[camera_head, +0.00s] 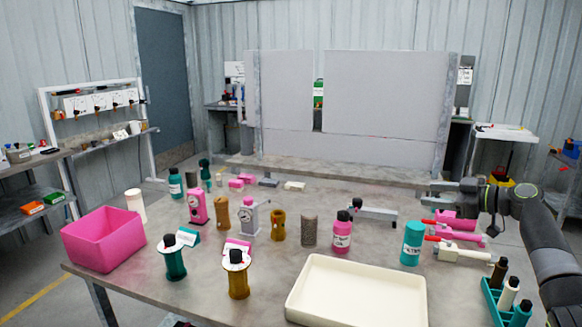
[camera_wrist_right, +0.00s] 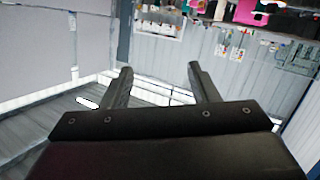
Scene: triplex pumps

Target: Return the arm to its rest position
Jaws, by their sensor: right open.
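My right arm comes in from the right in the head view, with its gripper (camera_head: 436,193) held above the right rear part of the table. In the right wrist view, the two dark fingers of the right gripper (camera_wrist_right: 158,85) stand apart with nothing between them. That view is turned toward the walls and floor, and no table object is near the fingers. My left gripper shows in neither view.
A grey table (camera_head: 205,285) carries a pink bin (camera_head: 103,239), a cream tray (camera_head: 358,292), bottles, spools, gauges and valves. A teal rack (camera_head: 505,303) with small bottles stands at the right front, below my right arm. Grey panels (camera_head: 385,95) rise behind the table.

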